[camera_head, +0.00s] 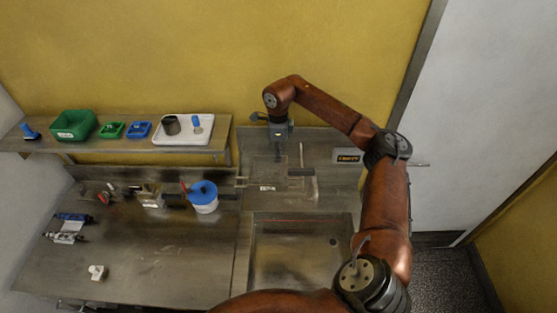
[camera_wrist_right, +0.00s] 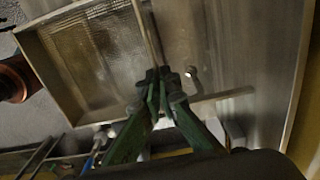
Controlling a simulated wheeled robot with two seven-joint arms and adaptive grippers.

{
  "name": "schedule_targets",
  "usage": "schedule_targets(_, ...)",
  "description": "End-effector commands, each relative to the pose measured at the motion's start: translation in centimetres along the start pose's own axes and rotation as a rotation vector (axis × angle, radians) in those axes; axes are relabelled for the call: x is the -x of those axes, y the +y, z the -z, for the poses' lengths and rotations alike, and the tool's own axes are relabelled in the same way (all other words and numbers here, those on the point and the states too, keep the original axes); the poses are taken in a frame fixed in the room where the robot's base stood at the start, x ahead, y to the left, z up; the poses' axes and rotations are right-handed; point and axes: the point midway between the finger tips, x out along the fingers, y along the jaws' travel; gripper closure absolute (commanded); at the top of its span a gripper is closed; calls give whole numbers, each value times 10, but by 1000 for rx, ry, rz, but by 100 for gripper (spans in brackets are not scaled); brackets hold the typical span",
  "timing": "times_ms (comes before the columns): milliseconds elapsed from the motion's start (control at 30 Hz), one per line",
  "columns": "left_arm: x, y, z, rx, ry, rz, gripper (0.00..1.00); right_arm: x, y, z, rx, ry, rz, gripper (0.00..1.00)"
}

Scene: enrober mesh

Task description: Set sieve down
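The sieve is a shallow rectangular frame with a fine mesh floor; it fills the upper left of the right wrist view (camera_wrist_right: 92,62). In the head view, its faint outline (camera_head: 270,174) shows below my right gripper (camera_head: 278,138), over the metal counter by the wall. In the right wrist view, the fingers of my right gripper (camera_wrist_right: 160,80) are close together on the sieve's near right corner and appear shut on its rim. I cannot tell whether the sieve touches the counter. My left gripper is not in view.
A sink (camera_head: 290,262) lies in front of the sieve area. A white tub with a blue lid (camera_head: 203,196) stands to the left. A wall shelf (camera_head: 100,143) holds a green bin (camera_head: 73,125), small trays and a white tray (camera_head: 185,141). The counter's front left is mostly clear.

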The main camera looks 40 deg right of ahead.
Motion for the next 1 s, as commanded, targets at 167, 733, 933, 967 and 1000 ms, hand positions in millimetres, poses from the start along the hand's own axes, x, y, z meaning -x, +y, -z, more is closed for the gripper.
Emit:
schedule_targets(167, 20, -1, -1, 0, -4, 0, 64, -23, 0, 2, 0, 2, -4, 100)
schedule_targets(733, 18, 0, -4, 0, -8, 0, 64, -35, -1, 2, 0, 1, -1, 91)
schedule_targets(933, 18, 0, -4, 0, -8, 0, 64, -34, -1, 2, 0, 1, -1, 78)
schedule_targets(967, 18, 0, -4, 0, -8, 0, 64, -34, -1, 2, 0, 1, -1, 78)
schedule_targets(1000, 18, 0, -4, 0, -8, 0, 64, -34, -1, 2, 0, 1, -1, 78)
